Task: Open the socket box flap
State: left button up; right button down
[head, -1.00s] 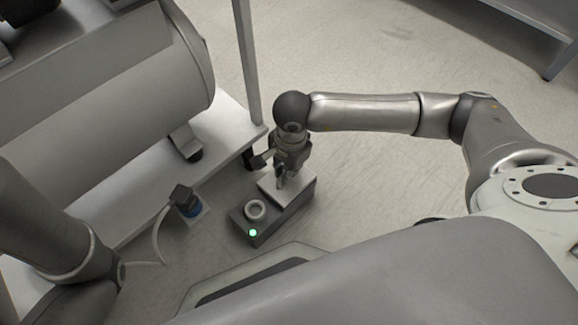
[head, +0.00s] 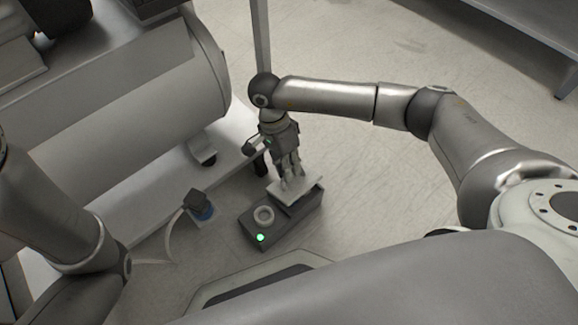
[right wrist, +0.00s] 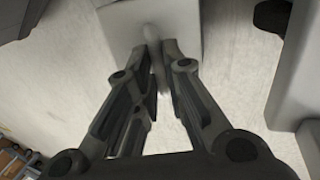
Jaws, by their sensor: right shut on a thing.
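The socket box (head: 280,228) is a dark grey box on the floor, with a round light socket ring (head: 264,215) and a lit green lamp (head: 260,238) on its near part. Its pale flap (head: 290,197) is over the far part and is tilted up, with a dark gap beneath it. My right gripper (head: 290,183) reaches down from above and is shut on the flap. In the right wrist view my fingertips (right wrist: 157,46) close around a small pale piece at the flap's edge (right wrist: 178,18). My left gripper is out of view.
A large grey compressor tank (head: 130,90) on a white-shelved frame fills the left. Open floor (head: 360,180) lies right of the box.

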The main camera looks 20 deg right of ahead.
jog(key=shift+w, duration=0.1)
jog(key=c, duration=1.5)
grip_release()
notch_tip(320, 180, up, 10)
